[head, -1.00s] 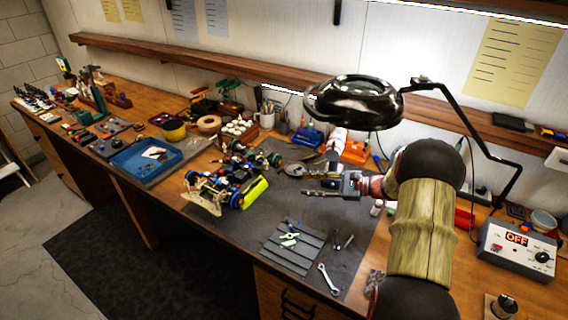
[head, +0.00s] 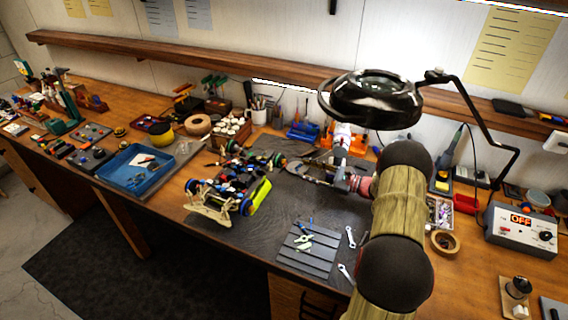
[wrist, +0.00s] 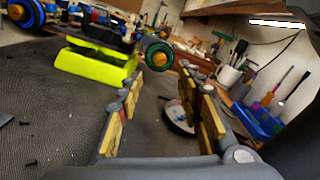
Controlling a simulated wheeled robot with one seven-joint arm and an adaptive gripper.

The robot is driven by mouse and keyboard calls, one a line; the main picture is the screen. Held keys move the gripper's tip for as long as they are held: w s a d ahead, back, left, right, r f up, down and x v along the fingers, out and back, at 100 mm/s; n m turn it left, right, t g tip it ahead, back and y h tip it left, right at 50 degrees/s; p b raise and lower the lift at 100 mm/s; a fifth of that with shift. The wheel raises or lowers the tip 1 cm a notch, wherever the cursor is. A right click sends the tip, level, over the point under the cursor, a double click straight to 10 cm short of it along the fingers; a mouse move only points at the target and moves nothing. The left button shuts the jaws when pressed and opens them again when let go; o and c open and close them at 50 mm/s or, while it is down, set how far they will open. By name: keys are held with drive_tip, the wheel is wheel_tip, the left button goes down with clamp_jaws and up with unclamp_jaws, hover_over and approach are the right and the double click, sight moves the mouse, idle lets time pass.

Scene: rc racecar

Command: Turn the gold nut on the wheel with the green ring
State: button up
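The RC car (head: 228,188) stands on the dark mat, left of my gripper (head: 303,172). In the head view the nut is too small to make out.
A magnifier lamp (head: 370,100) hangs over the mat near my arm. A grooved grey tray (head: 308,250) and wrenches lie in front. A blue tray (head: 137,170) is at left. In the wrist view, a round dish (wrist: 179,117) shows behind the right finger.

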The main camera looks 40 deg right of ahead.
sight(284, 162)
drive_tip(key=b+x, duration=0.1)
drive_tip(key=x, duration=0.6)
drive_tip(key=shift+w+a, duration=0.1)
drive_tip(key=shift+a, duration=0.05)
drive_tip(key=shift+c, duration=0.3)
clamp_jaws()
